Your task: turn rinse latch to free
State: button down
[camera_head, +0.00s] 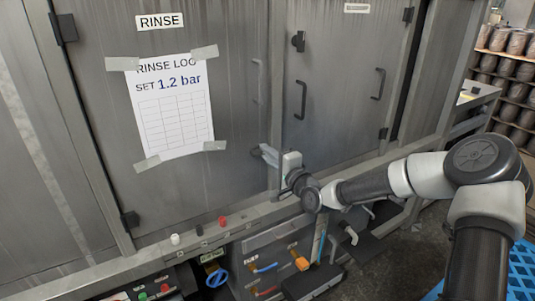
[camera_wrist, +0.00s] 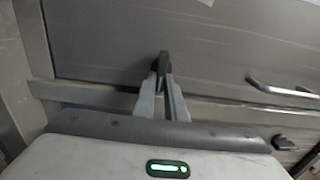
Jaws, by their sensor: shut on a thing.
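The rinse latch (camera_wrist: 163,60) is a small dark piece between my fingertips in the wrist view. My gripper (camera_wrist: 163,84) is shut on it, with one finger on each side. In the head view my gripper (camera_head: 262,152) reaches the lower right edge of the grey rinse door (camera_head: 235,115), below its handle (camera_head: 258,82). The fingers hide the latch there, and its exact angle is hard to tell. The rinse door looks closed in its frame.
A neighbouring grey door (camera_head: 340,70) with a dark handle (camera_head: 300,100) stands to the right. A ledge with small knobs (camera_head: 222,221) runs below the rinse door. Hoses and a blue valve wheel (camera_head: 216,276) sit lower down. A blue crate (camera_head: 522,280) is at the lower right.

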dwell(0.4)
jog(key=c, duration=1.8)
grip_release()
jog(key=shift+s, duration=0.1)
jog(key=p+v, duration=0.1)
jog(key=v, duration=1.6)
jog(key=shift+p, duration=0.35)
jog(key=shift+d+f, duration=0.1)
